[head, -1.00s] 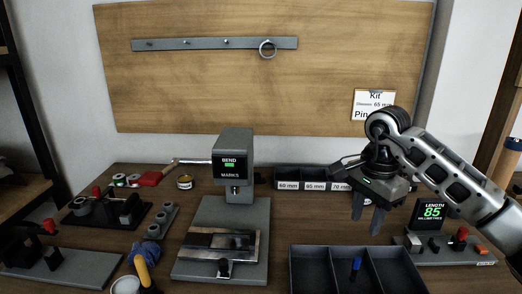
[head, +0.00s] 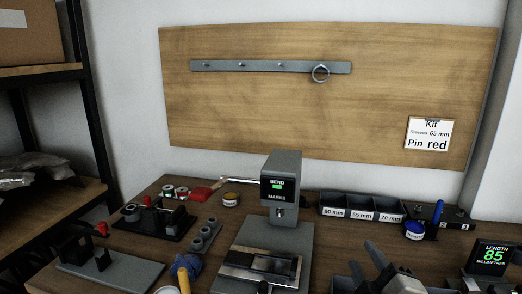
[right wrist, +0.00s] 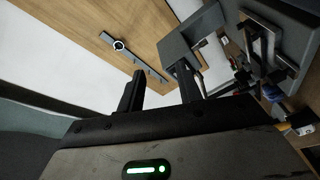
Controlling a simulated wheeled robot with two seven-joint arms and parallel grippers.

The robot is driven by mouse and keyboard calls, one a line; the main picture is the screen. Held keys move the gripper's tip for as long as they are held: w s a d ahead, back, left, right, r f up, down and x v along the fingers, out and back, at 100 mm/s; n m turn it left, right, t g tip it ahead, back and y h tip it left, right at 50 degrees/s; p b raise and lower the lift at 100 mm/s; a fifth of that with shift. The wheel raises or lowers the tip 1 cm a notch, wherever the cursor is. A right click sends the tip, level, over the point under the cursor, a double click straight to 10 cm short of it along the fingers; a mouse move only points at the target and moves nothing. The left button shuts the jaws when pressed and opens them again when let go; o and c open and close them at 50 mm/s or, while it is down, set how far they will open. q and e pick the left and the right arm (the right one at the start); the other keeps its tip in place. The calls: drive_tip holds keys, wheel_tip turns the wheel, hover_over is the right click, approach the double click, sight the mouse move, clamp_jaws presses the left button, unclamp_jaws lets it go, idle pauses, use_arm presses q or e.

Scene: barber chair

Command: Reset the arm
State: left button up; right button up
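My right gripper (head: 364,260) is at the bottom edge of the head view, right of the middle, with its arm cut off by the frame. In the right wrist view the two fingers (right wrist: 158,88) stand apart with nothing between them. My left arm and gripper are in no frame now. The bending press (head: 284,180), labelled BEND MARKS with a green light, stands left of my right gripper. It also shows past the fingers in the right wrist view (right wrist: 205,35).
Labelled sleeve bins (head: 362,215) stand at the table's back, right of the press. A length gauge (head: 492,256) reading 85 is at the lower right. Fixtures (head: 155,222) crowd the left. A kit card (head: 428,134) reads 65 mm sleeves, red pin.

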drive_tip(key=s+f+m+g, duration=0.1)
drive_tip(key=f, duration=0.1)
drive_tip(key=s+d+f+m+g+h, duration=0.1)
drive_tip(key=f, duration=0.1)
drive_tip(key=s+d+f+m+g, duration=0.1)
drive_tip(key=f+m, duration=0.1)
drive_tip(key=shift+s+d+f+h, duration=0.1)
drive_tip(key=shift+s+h, duration=0.15)
drive_tip(key=shift+h, duration=0.05)
drive_tip(key=s+f+m+g, duration=0.1)
drive_tip(key=s+f, duration=0.1)
drive_tip(key=s+f+m+g, duration=0.1)
drive_tip(key=s+f+g, duration=0.1)
drive_tip(key=s+d+f+m+g, duration=0.1)
drive_tip(key=s+f, duration=0.1)
drive_tip(key=shift+f+m+g, duration=0.25)
drive_tip(key=shift+m+g, duration=0.05)
drive_tip(key=shift+g, duration=0.1)
drive_tip(key=s+a+f+m+g+y, duration=0.1)
drive_tip(key=s+f+m+g, duration=0.45)
drive_tip(key=s, duration=0.85)
drive_tip(key=w+a+f+n+t+y, duration=0.2)
drive_tip(key=w+a+f+t+y, duration=0.1)
drive_tip(key=w+a+f+t, duration=0.2)
drive_tip(key=shift+w+a+f, duration=0.6)
drive_tip(key=shift+w+f, duration=0.2)
drive_tip(key=shift+f, duration=0.3)
drive_tip(key=shift+n+t, duration=0.25)
